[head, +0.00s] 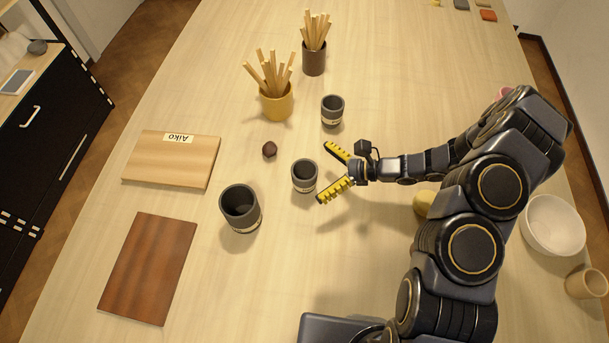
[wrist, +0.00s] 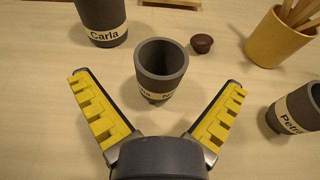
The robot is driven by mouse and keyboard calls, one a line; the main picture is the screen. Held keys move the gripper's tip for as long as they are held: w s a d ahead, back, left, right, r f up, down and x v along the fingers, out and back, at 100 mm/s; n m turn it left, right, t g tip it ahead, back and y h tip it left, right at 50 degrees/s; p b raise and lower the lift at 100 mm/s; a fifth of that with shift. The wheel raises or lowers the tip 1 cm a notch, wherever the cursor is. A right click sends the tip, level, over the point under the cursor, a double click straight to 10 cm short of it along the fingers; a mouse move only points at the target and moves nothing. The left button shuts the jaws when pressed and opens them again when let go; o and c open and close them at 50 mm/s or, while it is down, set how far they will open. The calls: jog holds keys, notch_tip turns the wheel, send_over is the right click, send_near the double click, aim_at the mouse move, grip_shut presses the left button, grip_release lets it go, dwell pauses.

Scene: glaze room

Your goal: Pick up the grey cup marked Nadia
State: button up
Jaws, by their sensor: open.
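Three grey cups stand upright on the table. The middle cup (head: 304,178) is just left of my gripper (head: 323,172) in the head view. In the wrist view this cup (wrist: 162,72) stands centred between the spread yellow fingers of my gripper (wrist: 158,82), with no finger touching it. Its pale label shows only partly, with an "a" and an "N" readable. The larger cup (head: 240,210) at the lower left is marked Carla in the wrist view (wrist: 100,15). The farther cup (head: 332,110) bears a label starting "Petr" in the wrist view (wrist: 295,108). My gripper is open and empty.
A small brown lump (head: 269,150) lies near the middle cup. A yellow pot (head: 277,106) and a brown pot (head: 314,60) hold sticks. A board marked Aiko (head: 172,165) and a dark board (head: 150,268) lie left. A white bowl (head: 553,226) stands right.

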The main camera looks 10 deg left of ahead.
aim_at(306, 170)
jog(key=x, duration=0.3)
jog(key=shift+a, duration=0.35)
jog(key=c, duration=1.2)
jog(key=shift+r, duration=0.15)
